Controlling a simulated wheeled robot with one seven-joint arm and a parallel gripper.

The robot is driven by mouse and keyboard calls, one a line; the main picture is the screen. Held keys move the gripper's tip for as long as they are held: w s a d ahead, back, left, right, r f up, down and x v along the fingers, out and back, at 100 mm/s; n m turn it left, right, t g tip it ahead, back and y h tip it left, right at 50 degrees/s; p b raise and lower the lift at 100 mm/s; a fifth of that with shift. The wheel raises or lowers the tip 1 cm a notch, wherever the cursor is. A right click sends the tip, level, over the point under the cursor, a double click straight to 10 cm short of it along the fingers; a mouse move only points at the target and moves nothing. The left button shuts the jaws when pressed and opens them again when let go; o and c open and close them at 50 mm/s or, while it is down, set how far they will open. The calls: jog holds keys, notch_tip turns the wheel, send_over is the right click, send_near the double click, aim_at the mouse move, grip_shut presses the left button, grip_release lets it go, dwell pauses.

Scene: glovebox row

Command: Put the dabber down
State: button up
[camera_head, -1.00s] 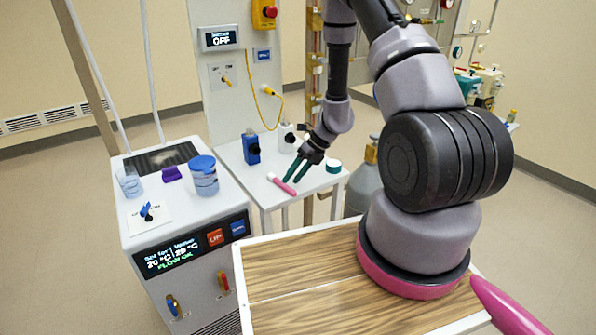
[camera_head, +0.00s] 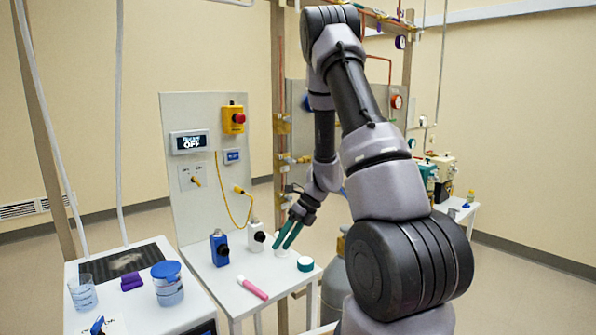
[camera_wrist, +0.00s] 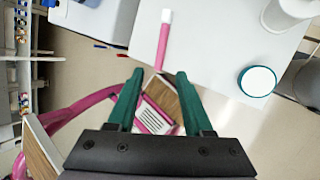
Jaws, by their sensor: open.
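The dabber, a pink stick with a white end (camera_head: 252,288), lies on its side on the small white table (camera_head: 232,298), near its front edge. In the wrist view the dabber (camera_wrist: 164,42) lies beyond my fingertips, its white end pointing away. My gripper (camera_head: 290,238) has green fingers and is over the table, behind and right of the dabber, apart from it. In the wrist view my gripper (camera_wrist: 160,75) is open, with nothing held between its fingers.
A blue bottle (camera_head: 220,247) and a white bottle (camera_head: 256,237) stand behind the dabber. A teal-rimmed white round lid (camera_head: 305,264) sits at the table's right. A counter with a blue-lidded jar (camera_head: 167,284) and purple block (camera_head: 131,281) is at left.

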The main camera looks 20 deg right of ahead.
jog(key=s+a+r+n+t+h, duration=0.15)
jog(key=s+r+n, duration=0.25)
jog(key=r+n, duration=0.5)
jog(key=s+a+r+n+t, duration=0.1)
jog(key=s+a+r+n, duration=0.3)
jog(key=r, duration=1)
jog(key=s+d+r+n+t+h, duration=0.3)
jog(key=s+r+n+t, duration=0.1)
jog(key=s+r+n, duration=0.7)
jog(key=s+n, duration=0.1)
jog(key=n, duration=0.1)
jog(key=shift+n, duration=0.3)
jog(key=shift+o, duration=0.5)
jog(key=shift+w+g, duration=0.1)
jog(key=shift+g, duration=0.15)
